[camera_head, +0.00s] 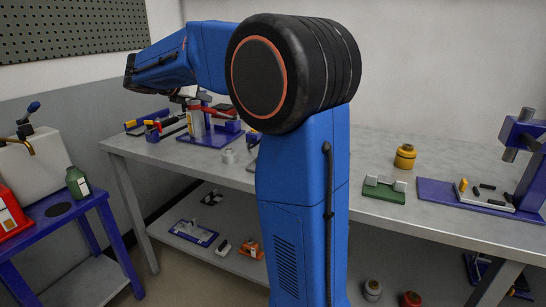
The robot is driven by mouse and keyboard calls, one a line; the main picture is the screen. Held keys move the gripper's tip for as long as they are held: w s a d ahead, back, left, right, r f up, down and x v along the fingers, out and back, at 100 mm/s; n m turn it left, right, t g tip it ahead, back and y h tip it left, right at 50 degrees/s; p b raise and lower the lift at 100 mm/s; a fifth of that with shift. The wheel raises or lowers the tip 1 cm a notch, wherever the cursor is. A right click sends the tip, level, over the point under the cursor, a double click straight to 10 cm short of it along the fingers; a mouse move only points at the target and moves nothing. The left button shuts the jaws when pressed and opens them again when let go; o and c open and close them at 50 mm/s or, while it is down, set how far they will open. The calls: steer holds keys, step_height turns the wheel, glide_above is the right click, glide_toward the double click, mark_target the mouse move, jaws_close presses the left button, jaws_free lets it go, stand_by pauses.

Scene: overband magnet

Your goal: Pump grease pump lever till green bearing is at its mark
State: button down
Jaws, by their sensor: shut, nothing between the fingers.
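A blue-based fixture (221,138) stands on the far left part of the workbench, partly behind my arm. No mark or grease level is readable. My arm reaches left above the fixture, and my gripper cannot be made out.
The grey workbench (437,219) runs across the view. A yellow canister (405,157) and a purple stand (525,150) are on its right. A blue cart (66,209) at left holds a green bottle (77,182) and a red container (12,214). Floor shows between cart and bench.

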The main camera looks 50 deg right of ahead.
steer(key=v, duration=0.7)
stand_by(0.5)
stand_by(0.7)
steer(key=s+a+f+m+y, duration=0.4)
steer(key=s+f+m, duration=0.3)
steer(key=s, duration=0.5)
steer(key=s+a+f+m+y, duration=0.4)
steer(key=s+a+f+m, duration=0.2)
steer(key=s+f, duration=0.6)
steer(key=s+a+f+m+y, duration=0.4)
steer(key=s+f+m, duration=0.5)
steer(key=s, duration=0.5)
steer(key=shift+s+a, duration=0.25)
steer(key=shift+a, duration=0.25)
